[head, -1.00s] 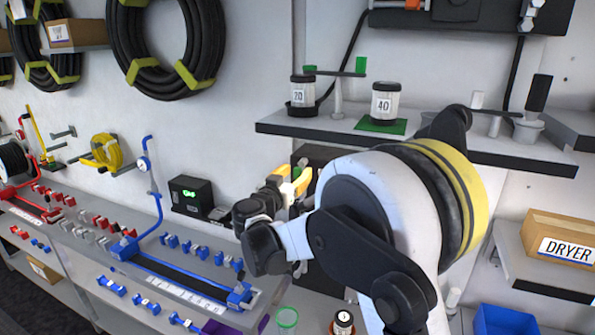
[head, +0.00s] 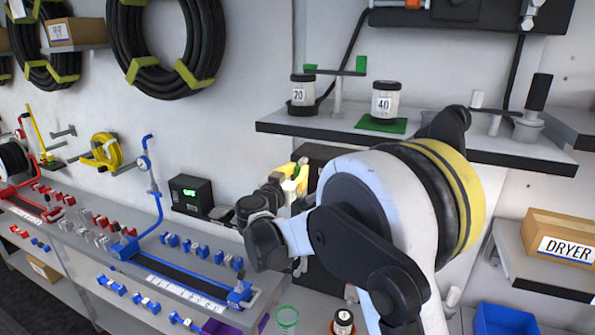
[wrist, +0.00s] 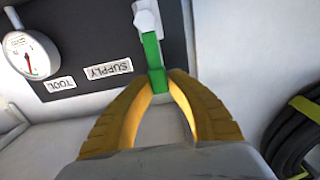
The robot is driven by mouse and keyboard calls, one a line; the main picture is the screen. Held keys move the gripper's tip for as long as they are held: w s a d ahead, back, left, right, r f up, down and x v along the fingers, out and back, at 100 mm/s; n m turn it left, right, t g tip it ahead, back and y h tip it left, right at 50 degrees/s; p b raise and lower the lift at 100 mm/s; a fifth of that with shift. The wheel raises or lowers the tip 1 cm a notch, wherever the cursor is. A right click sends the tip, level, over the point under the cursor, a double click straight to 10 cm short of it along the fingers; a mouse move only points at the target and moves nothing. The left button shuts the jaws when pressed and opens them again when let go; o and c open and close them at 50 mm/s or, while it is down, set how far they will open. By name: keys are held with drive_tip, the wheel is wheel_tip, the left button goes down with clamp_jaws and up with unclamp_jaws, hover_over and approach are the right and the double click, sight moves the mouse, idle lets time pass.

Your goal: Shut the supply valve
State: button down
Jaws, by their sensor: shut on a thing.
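The supply valve's green lever (wrist: 153,52) hangs from a pale grey valve body (wrist: 146,18) in the wrist view. It is on a dark panel (wrist: 95,35), beside a label reading SUPPLY (wrist: 109,69), which appears upside down. My gripper (wrist: 164,78) has its yellow fingers closed about the free end of the lever. In the head view, my gripper (head: 294,172) is at the dark panel by the wall, partly behind my own arm. The lever is hard to make out there.
A round gauge (wrist: 30,54) and a TOOL label (wrist: 59,85) are on the panel beside the valve. A small box with a green display (head: 190,194) stands left of my gripper. A shelf (head: 420,147) with jars is above, and a DRYER box (head: 562,237) is at right.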

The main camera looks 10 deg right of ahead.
drive_tip(key=shift+d, duration=0.1)
drive_tip(key=s+d+f+m+b, duration=0.4)
drive_tip(key=m+b, duration=0.5)
drive_tip(key=m, duration=0.7)
drive_tip(key=shift+s+d+f, duration=0.25)
drive_tip(key=shift+d+f, duration=0.75)
drive_tip(key=shift+f, duration=0.35)
drive_tip(key=c, duration=1.3)
unclamp_jaws()
drive_tip(key=shift+w, duration=0.1)
